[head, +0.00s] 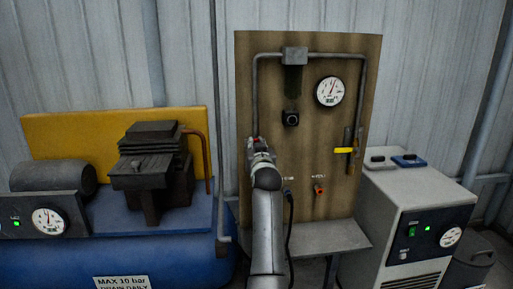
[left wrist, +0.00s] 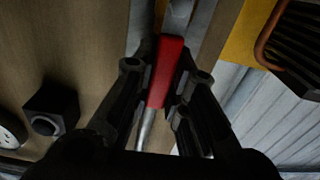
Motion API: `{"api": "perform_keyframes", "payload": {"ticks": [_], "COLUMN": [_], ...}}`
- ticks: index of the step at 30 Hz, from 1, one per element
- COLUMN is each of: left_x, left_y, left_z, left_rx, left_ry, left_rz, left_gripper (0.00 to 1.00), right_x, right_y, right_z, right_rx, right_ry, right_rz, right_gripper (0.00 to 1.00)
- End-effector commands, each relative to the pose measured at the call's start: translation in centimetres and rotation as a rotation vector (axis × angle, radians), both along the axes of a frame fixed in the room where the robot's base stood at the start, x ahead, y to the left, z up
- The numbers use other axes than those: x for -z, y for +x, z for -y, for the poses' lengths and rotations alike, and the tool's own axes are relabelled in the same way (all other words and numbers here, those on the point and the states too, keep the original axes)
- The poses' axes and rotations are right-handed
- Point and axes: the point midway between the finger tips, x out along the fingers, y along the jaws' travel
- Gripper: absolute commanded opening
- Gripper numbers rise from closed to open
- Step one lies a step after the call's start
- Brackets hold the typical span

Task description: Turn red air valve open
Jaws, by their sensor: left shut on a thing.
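The red air valve handle (left wrist: 167,62) lies between the two black fingers of my left gripper (left wrist: 163,78) in the left wrist view. It runs along a grey metal pipe. My left gripper (head: 258,145) is shut on the handle at the left side of the brown panel (head: 320,215) in the head view. My right gripper is not in view.
The panel carries a round gauge (head: 330,91), a black knob (head: 290,118) and a yellow-handled valve (head: 344,150). A blue compressor (head: 165,260) stands at left and a grey dryer unit (head: 405,195) at right. A narrow shelf (head: 330,237) juts out below the panel.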

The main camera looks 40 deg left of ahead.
Motion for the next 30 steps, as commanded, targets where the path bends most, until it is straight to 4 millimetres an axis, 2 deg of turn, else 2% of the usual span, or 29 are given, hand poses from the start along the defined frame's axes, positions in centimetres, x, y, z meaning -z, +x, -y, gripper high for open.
{"api": "perform_keyframes", "payload": {"ticks": [1, 6, 17, 30], "left_x": [0.3, 0.2, 0.1, 0.2], "left_y": [0.0, 0.0, -0.2, -3.6], "left_z": [0.0, 0.0, 0.2, 4.4], "left_rx": [0.001, 0.001, 0.001, 0.001], "left_ry": [-0.008, -0.006, -0.002, -0.004], "left_rz": [0.001, 0.000, -0.001, 0.000], "left_gripper": [0.18, 0.38, 0.38, 0.38], "right_x": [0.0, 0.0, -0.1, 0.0], "right_y": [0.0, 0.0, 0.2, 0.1], "right_z": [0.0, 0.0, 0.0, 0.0], "right_rx": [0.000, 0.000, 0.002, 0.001], "right_ry": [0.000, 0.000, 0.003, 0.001], "right_rz": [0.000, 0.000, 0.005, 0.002], "right_gripper": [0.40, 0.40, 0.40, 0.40]}}
